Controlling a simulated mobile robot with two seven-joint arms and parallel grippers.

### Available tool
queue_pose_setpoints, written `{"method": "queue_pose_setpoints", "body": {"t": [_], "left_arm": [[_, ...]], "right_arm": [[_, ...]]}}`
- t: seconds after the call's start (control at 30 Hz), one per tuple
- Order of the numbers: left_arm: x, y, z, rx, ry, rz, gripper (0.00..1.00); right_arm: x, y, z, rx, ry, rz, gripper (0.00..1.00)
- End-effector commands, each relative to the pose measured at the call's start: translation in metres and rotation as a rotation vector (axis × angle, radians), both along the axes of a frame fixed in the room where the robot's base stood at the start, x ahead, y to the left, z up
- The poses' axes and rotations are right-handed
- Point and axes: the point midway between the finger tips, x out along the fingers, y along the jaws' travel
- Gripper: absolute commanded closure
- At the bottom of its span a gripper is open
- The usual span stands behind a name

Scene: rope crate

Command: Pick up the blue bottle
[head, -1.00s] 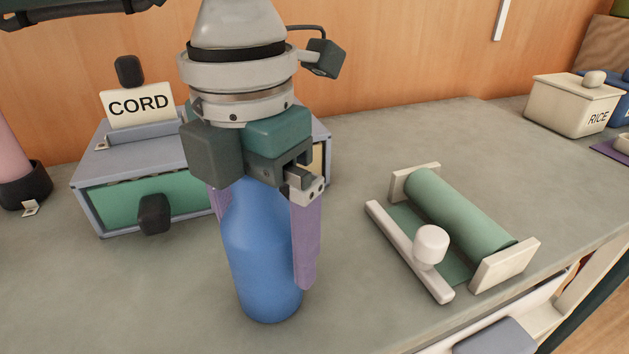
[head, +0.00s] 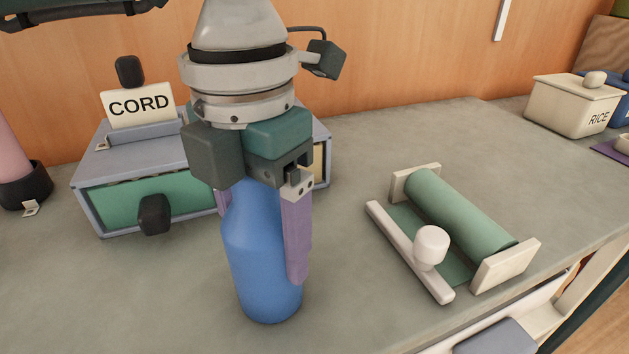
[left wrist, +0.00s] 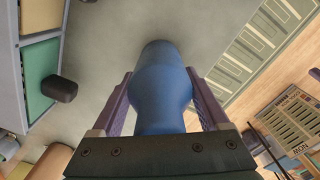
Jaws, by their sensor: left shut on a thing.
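The blue bottle (head: 262,265) stands upright on the grey counter in the head view. My left gripper (head: 262,270) comes down over it from above, with its purple fingers on either side of the bottle. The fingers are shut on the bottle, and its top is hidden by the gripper. In the left wrist view the bottle (left wrist: 162,90) lies between the two fingers (left wrist: 162,108). I see no clear gap between the bottle's base and the counter. My right gripper is not in view.
A grey box with a CORD label (head: 140,105) and green drawer front stands behind the bottle. A green roller on a holder (head: 460,207) is to the right. A RICE container (head: 575,105) stands at the back right. The counter (head: 350,290) between bottle and roller is clear.

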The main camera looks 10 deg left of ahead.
Motion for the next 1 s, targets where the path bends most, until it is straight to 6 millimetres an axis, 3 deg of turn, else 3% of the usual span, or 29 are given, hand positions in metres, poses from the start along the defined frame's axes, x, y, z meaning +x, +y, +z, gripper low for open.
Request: {"method": "queue_pose_setpoints", "body": {"t": [0.1, 0.37, 0.57, 0.77, 1.0], "left_arm": [[0.000, 0.000, 0.000, 0.000, -0.001, 0.000, 1.00], [0.000, 0.000, 0.002, 0.000, -0.001, 0.000, 1.00], [0.001, 0.000, 0.018, -0.002, -0.003, 0.001, 1.00], [0.001, -0.001, 0.064, -0.002, -0.008, -0.002, 1.00], [0.001, 0.000, 0.138, -0.002, -0.007, 0.000, 1.00]], "right_arm": [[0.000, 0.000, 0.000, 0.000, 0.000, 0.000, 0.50], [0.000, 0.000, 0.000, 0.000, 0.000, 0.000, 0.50], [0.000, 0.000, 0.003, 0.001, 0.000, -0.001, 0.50], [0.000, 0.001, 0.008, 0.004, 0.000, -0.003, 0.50], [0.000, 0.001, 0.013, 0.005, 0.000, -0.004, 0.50]]}}
